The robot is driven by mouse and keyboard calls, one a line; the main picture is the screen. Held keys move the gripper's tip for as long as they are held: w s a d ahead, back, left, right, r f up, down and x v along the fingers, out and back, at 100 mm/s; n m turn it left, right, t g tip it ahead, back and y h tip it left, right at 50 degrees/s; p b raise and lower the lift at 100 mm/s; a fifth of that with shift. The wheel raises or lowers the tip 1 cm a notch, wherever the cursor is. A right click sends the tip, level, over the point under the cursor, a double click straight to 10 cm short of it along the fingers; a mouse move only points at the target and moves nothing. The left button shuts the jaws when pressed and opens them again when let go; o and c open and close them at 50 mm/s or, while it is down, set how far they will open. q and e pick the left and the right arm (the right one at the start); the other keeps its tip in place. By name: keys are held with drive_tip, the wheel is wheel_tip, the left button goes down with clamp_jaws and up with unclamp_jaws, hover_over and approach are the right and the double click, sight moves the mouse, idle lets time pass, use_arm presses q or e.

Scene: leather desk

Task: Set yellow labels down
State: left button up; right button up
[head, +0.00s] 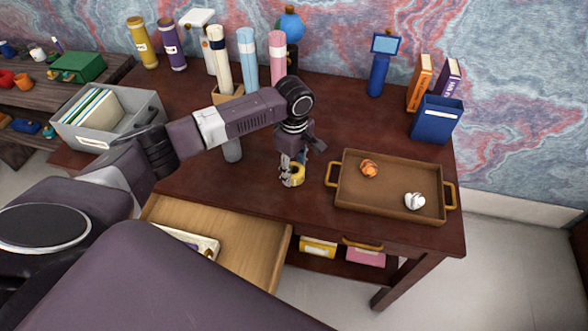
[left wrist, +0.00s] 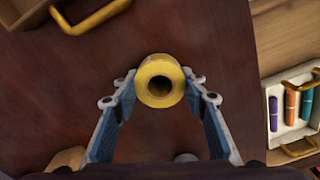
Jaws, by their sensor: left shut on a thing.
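The yellow labels are a yellow roll with a hollow core; the roll (head: 292,178) is low over the dark red desk (head: 240,190), left of the brown tray. In the left wrist view the roll (left wrist: 160,72) sits between the fingertips, its open core facing the camera. My left gripper (head: 290,168) points down and is shut on the roll. I cannot tell whether the roll touches the desk. My right gripper is not in view.
A brown tray (head: 345,195) with an orange crumpled ball (head: 369,168) and a white one (head: 414,201) stands to the right. An open drawer (head: 262,262) juts out at the front. Tall rolls (head: 248,62) stand behind.

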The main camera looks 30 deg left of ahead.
use_arm(q)
drive_tip(key=o, duration=1.1)
drive_tip(key=shift+f, duration=0.1)
drive_tip(key=shift+o, duration=0.2)
wheel_tip(320, 180, up, 12)
drive_tip(key=shift+b, duration=0.4)
